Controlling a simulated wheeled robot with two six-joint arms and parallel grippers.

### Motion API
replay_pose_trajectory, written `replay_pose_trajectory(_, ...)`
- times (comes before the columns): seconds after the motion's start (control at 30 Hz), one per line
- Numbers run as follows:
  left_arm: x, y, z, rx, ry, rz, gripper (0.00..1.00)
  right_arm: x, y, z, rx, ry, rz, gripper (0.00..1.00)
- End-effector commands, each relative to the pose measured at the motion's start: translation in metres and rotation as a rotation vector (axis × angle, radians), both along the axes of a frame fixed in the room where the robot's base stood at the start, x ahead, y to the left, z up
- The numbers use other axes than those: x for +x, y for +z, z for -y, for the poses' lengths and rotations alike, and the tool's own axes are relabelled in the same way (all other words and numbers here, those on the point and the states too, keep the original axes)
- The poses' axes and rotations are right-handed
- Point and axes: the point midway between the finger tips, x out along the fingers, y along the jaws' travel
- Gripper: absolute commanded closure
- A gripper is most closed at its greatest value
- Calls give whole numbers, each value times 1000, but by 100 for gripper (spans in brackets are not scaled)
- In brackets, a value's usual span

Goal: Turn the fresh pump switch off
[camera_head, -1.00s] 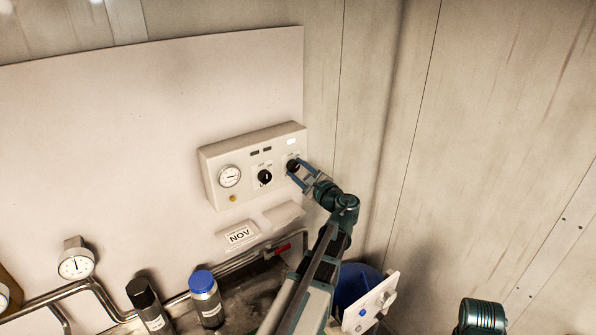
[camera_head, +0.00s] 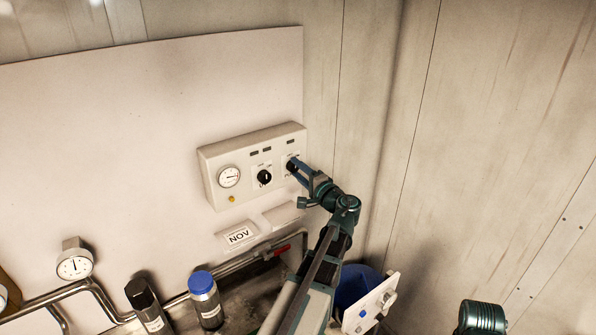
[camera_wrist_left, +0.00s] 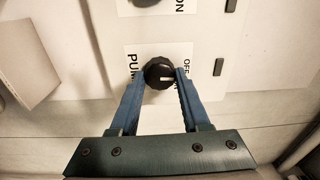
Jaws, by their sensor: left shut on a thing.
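The control box (camera_head: 210,190) is mounted on the pale wall panel. It carries a round gauge (camera_head: 229,177) and two black rotary knobs. My left gripper (camera_wrist_left: 161,75) is shut on the right-hand knob (camera_wrist_left: 158,68), with one blue finger on each side. In the head view my gripper (camera_head: 293,167) partly hides this knob. In the left wrist view its white pointer mark points right, and the plate around it shows "PUMP" and "OFF". The other knob (camera_head: 264,177) stands free to its left. My right gripper is out of view.
A blue-capped bottle (camera_head: 206,298), a black-capped bottle (camera_head: 146,305) and a blue bucket (camera_head: 352,290) stand lower down. The wall to the right is clear.

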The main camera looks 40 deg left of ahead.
Motion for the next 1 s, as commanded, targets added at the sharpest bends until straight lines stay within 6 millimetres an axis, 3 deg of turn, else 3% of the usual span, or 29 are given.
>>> replay_pose_trajectory(0.3,-1,-1,0,-31,1,98,100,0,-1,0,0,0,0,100)
replay_pose_trajectory(0.83,-1,-1,0,-38,1,116,100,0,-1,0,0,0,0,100)
replay_pose_trajectory(0.87,-1,-1,0,-38,1,116,48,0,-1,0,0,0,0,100)
replay_pose_trajectory(1.0,-1,-1,0,-36,1,116,23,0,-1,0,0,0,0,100)
